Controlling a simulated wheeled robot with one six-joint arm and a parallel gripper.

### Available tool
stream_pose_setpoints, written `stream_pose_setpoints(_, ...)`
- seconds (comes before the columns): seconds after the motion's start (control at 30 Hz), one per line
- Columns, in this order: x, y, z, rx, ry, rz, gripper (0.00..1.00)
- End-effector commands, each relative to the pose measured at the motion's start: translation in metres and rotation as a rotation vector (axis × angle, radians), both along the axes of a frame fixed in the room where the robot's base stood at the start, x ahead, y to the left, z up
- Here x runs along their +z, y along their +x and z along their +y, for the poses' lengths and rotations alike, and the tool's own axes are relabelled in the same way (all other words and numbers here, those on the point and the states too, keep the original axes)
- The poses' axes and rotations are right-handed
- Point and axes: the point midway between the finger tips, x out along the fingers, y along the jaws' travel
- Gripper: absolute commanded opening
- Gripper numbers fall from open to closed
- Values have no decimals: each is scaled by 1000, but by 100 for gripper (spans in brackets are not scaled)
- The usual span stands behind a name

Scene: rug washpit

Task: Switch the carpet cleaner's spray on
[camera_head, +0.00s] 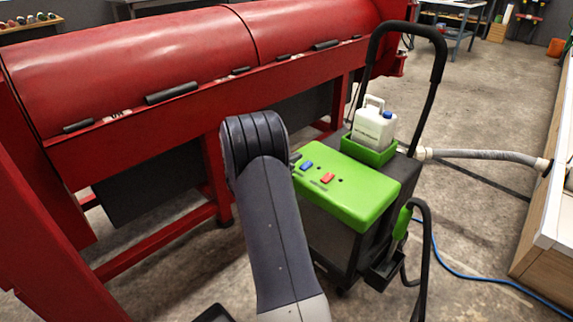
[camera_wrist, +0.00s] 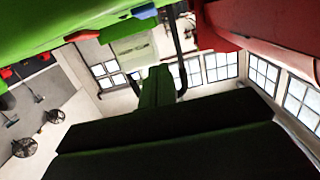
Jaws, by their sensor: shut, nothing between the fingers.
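The carpet cleaner is a dark cart with a green control panel (camera_head: 350,198) on top. A blue switch (camera_head: 306,166) and a red switch (camera_head: 327,178) sit on the panel, with small dark knobs; their labels are too small to read. My gripper is mostly hidden behind my arm in the head view, close to the panel's left end. In the wrist view, my gripper (camera_wrist: 165,128) appears as a dark shape, shut and empty. The green panel (camera_wrist: 60,25) fills the upper left there, with the blue switch (camera_wrist: 144,11) at its edge. Contact cannot be told.
A white jug (camera_head: 374,125) stands in a green tray behind the panel, below a black push handle (camera_head: 437,65). A large red machine (camera_head: 130,70) stands close on the left. A grey hose (camera_head: 485,154) runs right to a pale counter. A blue cable crosses the floor.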

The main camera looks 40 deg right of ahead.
Motion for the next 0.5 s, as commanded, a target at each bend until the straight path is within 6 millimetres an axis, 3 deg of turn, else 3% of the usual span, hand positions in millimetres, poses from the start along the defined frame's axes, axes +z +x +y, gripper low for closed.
stream_pose_setpoints(0.2, -7, 3, -47, -3, -1, -2, 0)
stream_pose_setpoints(0.3, -27, 4, -45, 1, 1, 3, 0)
stream_pose_setpoints(0.5, -42, 4, -47, 1, 0, 1, 0)
